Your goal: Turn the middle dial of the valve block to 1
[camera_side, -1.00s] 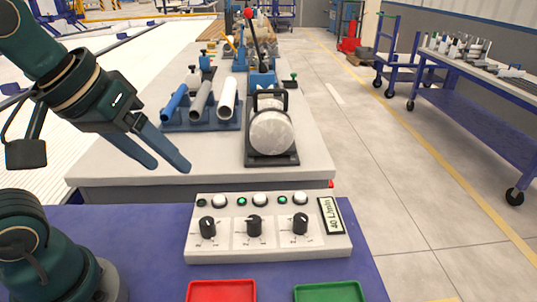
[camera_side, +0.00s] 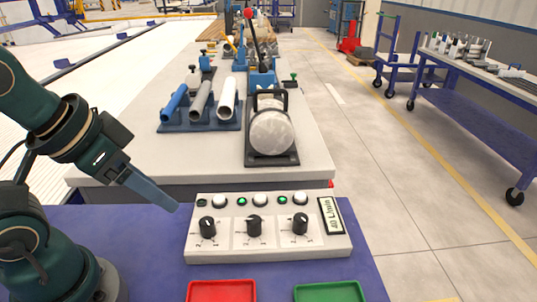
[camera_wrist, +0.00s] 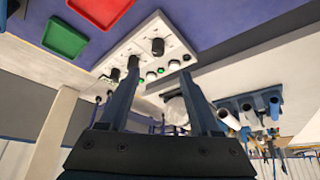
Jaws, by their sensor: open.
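The white valve block (camera_side: 268,255) lies on the blue mat in the side view, with three black dials in a row. The middle dial (camera_side: 254,226) stands between the left dial (camera_side: 207,227) and the right dial (camera_side: 300,224); its exact pointer setting is too small to read. My gripper (camera_side: 172,206) is left of the block, above the mat and apart from the dials, pointing down to the right. In the wrist view the block (camera_wrist: 147,38) lies beyond the two spread fingers of my gripper (camera_wrist: 163,92), with nothing between them.
A red tray (camera_side: 221,283) and a green tray (camera_side: 330,287) sit in front of the block. Behind it, a round clamp-like device (camera_side: 271,132) and a blue rack (camera_side: 200,127) holding three pipes stand on the bench. Blue mat (camera_side: 365,250) is bare at the right.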

